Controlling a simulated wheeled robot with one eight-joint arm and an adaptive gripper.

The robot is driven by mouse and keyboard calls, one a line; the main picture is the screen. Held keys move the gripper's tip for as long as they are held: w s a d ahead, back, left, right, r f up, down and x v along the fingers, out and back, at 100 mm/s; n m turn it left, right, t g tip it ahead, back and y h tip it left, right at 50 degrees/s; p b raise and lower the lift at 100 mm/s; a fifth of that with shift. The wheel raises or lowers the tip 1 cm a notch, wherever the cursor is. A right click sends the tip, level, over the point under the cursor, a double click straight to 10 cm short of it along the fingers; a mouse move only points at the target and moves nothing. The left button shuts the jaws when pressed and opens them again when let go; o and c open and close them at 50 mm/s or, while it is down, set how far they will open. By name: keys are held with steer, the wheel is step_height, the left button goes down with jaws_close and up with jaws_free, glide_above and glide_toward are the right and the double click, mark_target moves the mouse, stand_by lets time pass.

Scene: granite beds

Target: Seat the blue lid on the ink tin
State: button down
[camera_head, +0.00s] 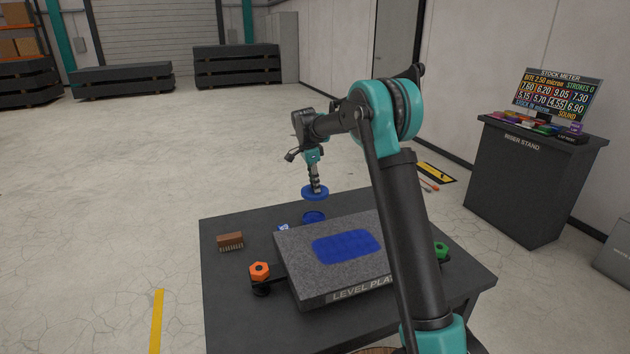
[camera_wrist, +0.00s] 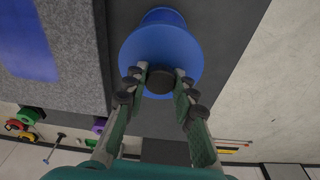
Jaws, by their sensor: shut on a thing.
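The blue lid (camera_head: 315,193) is a round disc with a dark knob. My gripper (camera_head: 317,186) is shut on that knob and holds the lid above the table's back part. In the wrist view the lid (camera_wrist: 150,50) faces the camera, with the knob between the fingertips (camera_wrist: 160,82). The blue ink tin (camera_head: 313,217) stands on the table behind the granite plate, just below the lid, with a gap between them in the head view. In the wrist view part of the tin (camera_wrist: 163,14) shows past the lid's upper edge; the rest is hidden by the lid.
The granite plate (camera_head: 290,250) bears a blue ink patch (camera_head: 347,245). A brown brush-like block (camera_head: 230,241) and an orange knob (camera_head: 260,270) are to the left on the dark table (camera_head: 220,300). A green knob (camera_head: 441,250) is at right. The dark stand (camera_head: 525,180) is farther right.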

steer(key=shift+a, duration=0.2)
steer(key=shift+s+f, duration=0.1)
steer(key=shift+f, duration=4.55)
steer(key=shift+f, duration=0.8)
steer(key=c, duration=1.2)
jaws_free()
steer(key=shift+o, duration=0.2)
steer(key=r, duration=0.4)
steer(key=a+r, duration=0.1)
steer(key=r, duration=0.7)
steer(key=shift+s+a, duration=0.25)
steer(key=shift+a, duration=0.05)
